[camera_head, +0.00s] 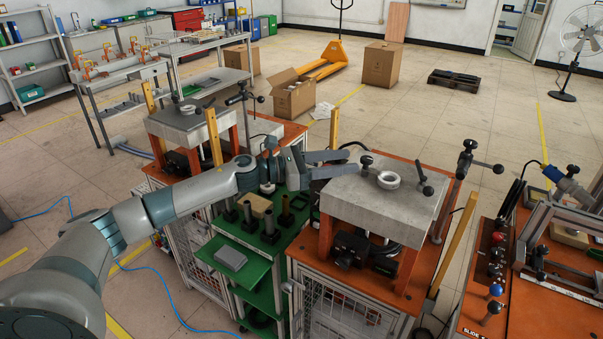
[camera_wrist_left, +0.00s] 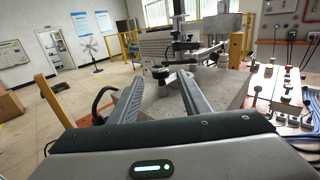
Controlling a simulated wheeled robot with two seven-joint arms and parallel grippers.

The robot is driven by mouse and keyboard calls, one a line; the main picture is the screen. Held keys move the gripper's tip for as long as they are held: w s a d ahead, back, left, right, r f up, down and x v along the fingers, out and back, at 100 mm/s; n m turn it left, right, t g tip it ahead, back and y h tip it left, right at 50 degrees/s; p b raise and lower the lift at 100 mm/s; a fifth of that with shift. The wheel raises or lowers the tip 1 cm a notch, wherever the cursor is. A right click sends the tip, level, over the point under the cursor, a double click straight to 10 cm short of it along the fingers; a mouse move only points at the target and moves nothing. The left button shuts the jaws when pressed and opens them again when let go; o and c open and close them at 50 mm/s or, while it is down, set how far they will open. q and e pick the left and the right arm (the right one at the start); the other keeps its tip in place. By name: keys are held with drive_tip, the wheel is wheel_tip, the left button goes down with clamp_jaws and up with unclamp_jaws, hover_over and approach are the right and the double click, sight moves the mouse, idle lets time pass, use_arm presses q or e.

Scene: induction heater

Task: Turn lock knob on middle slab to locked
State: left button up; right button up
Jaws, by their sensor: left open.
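The middle slab (camera_head: 375,213) is a thick grey block on orange supports, right of centre in the head view. A black lock knob (camera_head: 366,161) stands up at its far left edge, and a white ring (camera_head: 388,180) lies on top. A black ball-ended lever (camera_head: 424,179) sits at its right side. My left gripper (camera_head: 352,162) reaches in from the left, its fingers open and pointing at the knob. In the left wrist view the black knob (camera_wrist_left: 160,73) shows just ahead, between the two fingertips (camera_wrist_left: 160,80); contact cannot be told. The slab (camera_wrist_left: 233,84) extends to the right there.
A second slab (camera_head: 190,124) stands at the left rear. A green cart (camera_head: 232,258) with black posts is below my left arm. A clamp post (camera_head: 465,160) rises behind the middle slab's right side. An orange control bench (camera_head: 520,300) stands at right.

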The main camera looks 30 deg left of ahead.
use_arm(q)
drive_tip(key=b+v, duration=0.4)
drive_tip(key=v, duration=0.6)
drive_tip(key=shift+s+a+b, duration=0.15)
drive_tip(key=shift+a+b, duration=0.05)
drive_tip(key=shift+b, duration=0.2)
